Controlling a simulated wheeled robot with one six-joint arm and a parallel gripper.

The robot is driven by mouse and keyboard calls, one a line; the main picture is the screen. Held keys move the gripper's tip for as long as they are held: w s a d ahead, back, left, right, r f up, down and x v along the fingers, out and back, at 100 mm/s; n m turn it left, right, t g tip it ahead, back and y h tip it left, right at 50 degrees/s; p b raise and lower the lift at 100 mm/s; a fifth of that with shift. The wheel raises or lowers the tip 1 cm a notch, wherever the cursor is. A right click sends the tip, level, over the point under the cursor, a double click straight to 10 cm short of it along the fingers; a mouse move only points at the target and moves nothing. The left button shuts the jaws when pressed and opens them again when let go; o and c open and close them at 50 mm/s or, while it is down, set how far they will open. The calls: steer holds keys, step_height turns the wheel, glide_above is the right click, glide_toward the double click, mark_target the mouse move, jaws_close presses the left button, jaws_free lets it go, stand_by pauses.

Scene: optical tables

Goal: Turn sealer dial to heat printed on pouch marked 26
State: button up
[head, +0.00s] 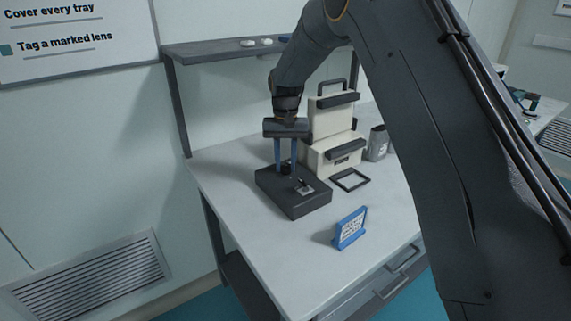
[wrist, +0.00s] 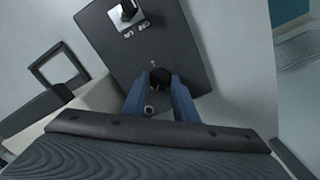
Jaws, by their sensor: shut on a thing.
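My gripper (head: 284,170) reaches straight down over a dark control box (head: 315,203) on the white table. In the wrist view its two blue fingers (wrist: 160,82) are shut on a round black dial (wrist: 160,77) on the box top. A small white mark shows beside the dial, on the side away from my palm; any scale is too small to read. The beige sealer (head: 335,118) with dark handles stands behind the box. A pouch marked 26 cannot be made out.
A metal switch (wrist: 126,13) with white lettering sits on the box. A blue stand with a printed card (head: 349,228), unreadable, is near the front edge. A shelf (head: 215,48) overhangs behind. Table front left is clear.

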mark_target(286, 167)
steer(key=shift+w+r+m, duration=0.1)
steer(key=shift+m, duration=1)
steer(key=o, duration=1.1)
steer(key=shift+c, duration=0.2)
steer(key=shift+r+b, duration=1.15)
steer(key=shift+r, duration=2.75)
